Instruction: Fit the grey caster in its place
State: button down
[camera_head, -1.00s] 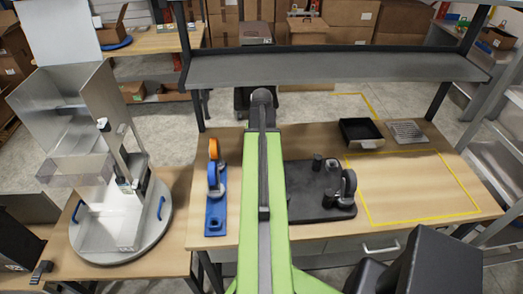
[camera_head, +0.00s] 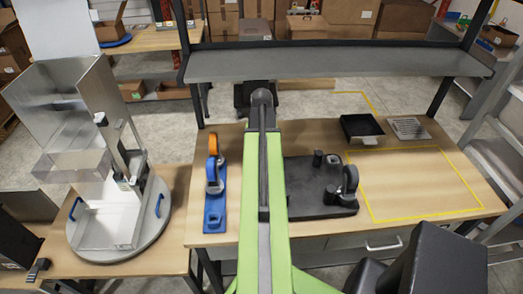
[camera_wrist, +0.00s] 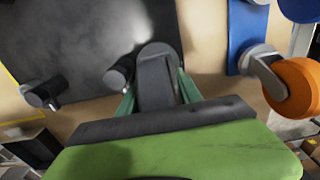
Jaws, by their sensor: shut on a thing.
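My gripper (camera_wrist: 157,92) shows in the wrist view, its two green fingers shut on the grey caster (camera_wrist: 157,65). The held caster is above or at the edge of the dark base plate (camera_wrist: 70,35); whether it touches cannot be told. The plate also shows in the head view (camera_head: 310,205), on the bench right of my arm, with a dark wheel caster (camera_head: 349,182) standing at its right. In the head view my arm hides the gripper.
A blue rack (camera_head: 215,213) left of my arm holds an orange caster (camera_head: 212,145) and a blue one (camera_head: 214,175). A black tray (camera_head: 361,130) and a grated plate (camera_head: 408,128) lie at the back right. The yellow-outlined area (camera_head: 415,185) is clear. A shelf (camera_head: 330,65) spans the back.

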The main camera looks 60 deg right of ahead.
jog(key=shift+f, duration=0.15)
jog(key=c, duration=0.7)
grip_release()
notch_tip(320, 180, up, 18)
jog(key=p, duration=1.7)
jog(key=shift+a+f, duration=0.1)
jog(key=shift+f, duration=0.15)
